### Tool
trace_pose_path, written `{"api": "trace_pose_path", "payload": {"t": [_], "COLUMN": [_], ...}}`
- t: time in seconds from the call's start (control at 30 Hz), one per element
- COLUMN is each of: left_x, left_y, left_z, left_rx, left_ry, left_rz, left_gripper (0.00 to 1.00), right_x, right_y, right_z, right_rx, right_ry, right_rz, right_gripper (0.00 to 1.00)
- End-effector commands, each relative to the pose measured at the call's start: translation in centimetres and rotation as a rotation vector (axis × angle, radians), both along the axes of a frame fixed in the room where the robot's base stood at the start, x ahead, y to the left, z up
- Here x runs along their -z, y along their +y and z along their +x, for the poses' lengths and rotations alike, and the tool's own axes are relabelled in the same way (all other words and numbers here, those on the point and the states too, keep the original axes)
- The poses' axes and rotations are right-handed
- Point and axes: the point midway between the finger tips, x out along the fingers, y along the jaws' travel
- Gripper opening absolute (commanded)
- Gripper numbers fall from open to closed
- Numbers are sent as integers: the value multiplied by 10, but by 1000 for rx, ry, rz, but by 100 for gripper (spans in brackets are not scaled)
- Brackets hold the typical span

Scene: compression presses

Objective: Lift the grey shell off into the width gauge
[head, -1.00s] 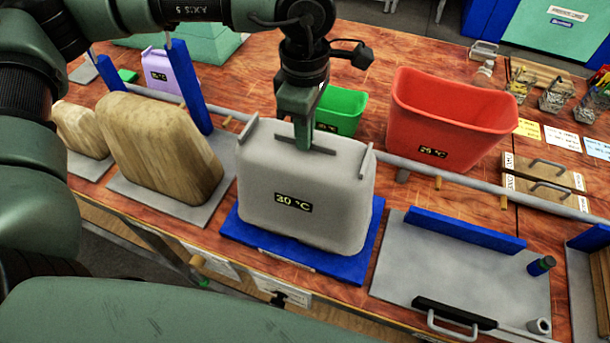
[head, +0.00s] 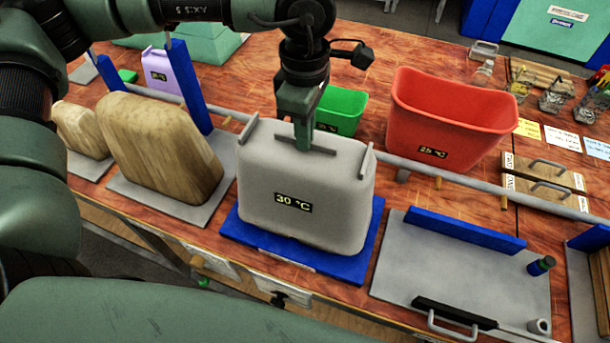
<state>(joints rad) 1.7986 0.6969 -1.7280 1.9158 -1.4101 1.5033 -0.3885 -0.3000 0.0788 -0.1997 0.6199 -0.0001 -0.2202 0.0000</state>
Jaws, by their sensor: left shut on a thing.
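The grey shell (head: 320,205) is a rounded upside-down tub with a "30 °C" label and an upright tab at each top side. It sits over the blue board (head: 235,228) in the middle of the head view. My left gripper (head: 305,146) comes down from above and is shut on the raised grip at the middle of the shell's top. What is under the shell is hidden. A grey plate (head: 400,265) with a blue rail (head: 465,230) and a black-handled slider (head: 453,313) lies to the right; it may be the width gauge. My right gripper is not in view.
A red tub (head: 450,120) and a green tub (head: 342,108) stand behind the shell. Wooden forms (head: 160,150) stand on grey boards at left, near blue posts (head: 188,85). A grey rail (head: 480,188) runs behind the work boards. The grey plate's middle is bare.

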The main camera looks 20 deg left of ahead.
Motion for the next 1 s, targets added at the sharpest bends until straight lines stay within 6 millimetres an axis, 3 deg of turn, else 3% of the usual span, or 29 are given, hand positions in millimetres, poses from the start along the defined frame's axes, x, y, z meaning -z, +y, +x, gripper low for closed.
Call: {"api": "trace_pose_path", "payload": {"t": [0.27, 0.47, 0.67, 1.0], "left_x": [-2, -16, -50, -133], "left_y": [0, -1, -1, -1], "left_z": [1, 1, 1, 1], "left_rx": [-1, -1, -1, -1], "left_ry": [-2, -4, -7, -5], "left_rz": [-1, -2, -3, -3], "left_gripper": [0, 0, 0, 0], "right_x": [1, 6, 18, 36], "right_y": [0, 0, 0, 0], "right_z": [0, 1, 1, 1], "right_rx": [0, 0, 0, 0], "right_ry": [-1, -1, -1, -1], "right_rz": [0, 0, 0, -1], "right_gripper": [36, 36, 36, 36]}}
